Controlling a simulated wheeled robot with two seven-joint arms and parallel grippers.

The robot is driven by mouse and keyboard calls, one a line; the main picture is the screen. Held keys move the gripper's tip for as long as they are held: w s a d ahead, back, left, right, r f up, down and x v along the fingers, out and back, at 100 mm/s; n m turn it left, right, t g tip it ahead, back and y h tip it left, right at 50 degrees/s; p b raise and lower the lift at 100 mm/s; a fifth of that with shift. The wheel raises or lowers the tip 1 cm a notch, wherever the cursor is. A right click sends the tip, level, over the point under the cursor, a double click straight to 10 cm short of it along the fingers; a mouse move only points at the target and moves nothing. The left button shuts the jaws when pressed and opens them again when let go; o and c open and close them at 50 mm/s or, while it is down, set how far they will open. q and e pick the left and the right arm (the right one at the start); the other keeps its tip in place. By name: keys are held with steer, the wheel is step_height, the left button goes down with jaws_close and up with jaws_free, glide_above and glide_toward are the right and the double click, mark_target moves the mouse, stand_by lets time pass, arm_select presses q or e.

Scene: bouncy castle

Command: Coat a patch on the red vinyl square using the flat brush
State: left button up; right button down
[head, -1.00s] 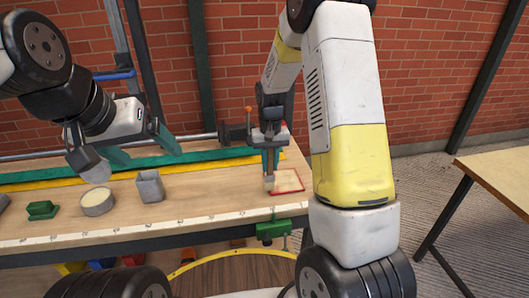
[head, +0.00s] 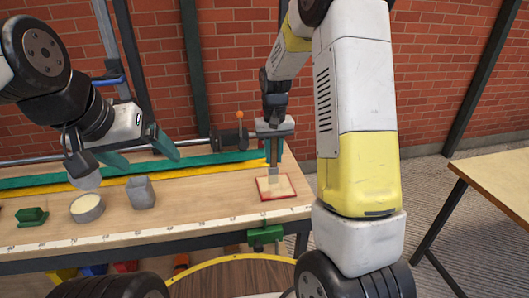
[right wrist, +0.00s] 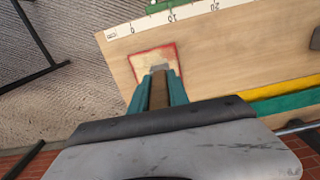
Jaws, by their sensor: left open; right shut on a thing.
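The red vinyl square (head: 291,188) lies flat on the workbench near its right end; it also shows in the right wrist view (right wrist: 140,66). A pale cream coat covers most of its face, with red showing mainly around the edges. My right gripper (head: 273,152) is above the square, shut on the flat brush (head: 273,178). The brush points down, its tip at the middle to far part of the square; the right wrist view shows its brown handle (right wrist: 158,93) between teal fingers. My left gripper (head: 140,152) is open and empty above the bench's left part.
A round tin (head: 87,215) with cream contents and a grey square cup (head: 140,194) stand left on the bench (head: 205,205). A green block-like item (head: 31,217) is farther left. A green clamp (head: 265,236) grips the front edge. Bench between cup and square is clear.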

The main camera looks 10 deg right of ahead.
steer(key=shift+r, duration=1.45)
